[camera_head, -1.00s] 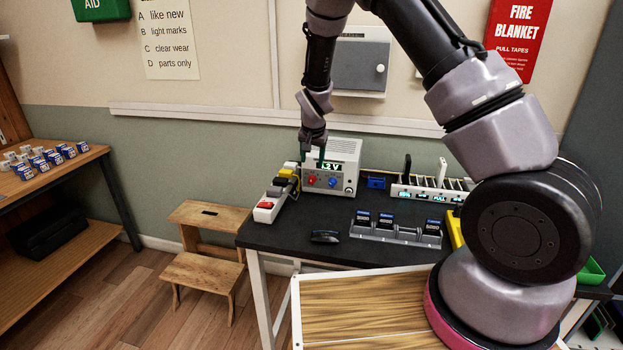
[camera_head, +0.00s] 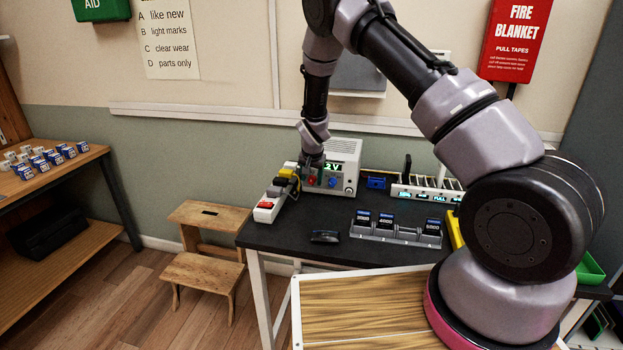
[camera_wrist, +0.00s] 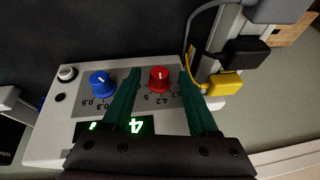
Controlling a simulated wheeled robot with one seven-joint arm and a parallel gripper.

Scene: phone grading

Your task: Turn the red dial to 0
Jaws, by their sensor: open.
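The red dial (camera_wrist: 160,79) is on the front panel of a light grey power supply (camera_head: 345,159), and also shows in the head view (camera_head: 311,181). A white pointer mark is on the dial. Scale numbers around it include 4.2 and 5. My gripper (camera_wrist: 157,77) is open, with green fingers on either side of the red dial in the wrist view. A gap shows between each finger and the dial, and I cannot tell whether the tips reach its depth. A blue dial (camera_wrist: 101,84) sits beside it. The lit display is partly covered by my gripper.
A power strip with a yellow plug (camera_wrist: 224,84) and a black plug (camera_wrist: 243,52) stands close beside the supply. A rack of batteries (camera_head: 392,232) and a dark phone-like object (camera_head: 325,237) lie on the black table (camera_head: 290,233).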

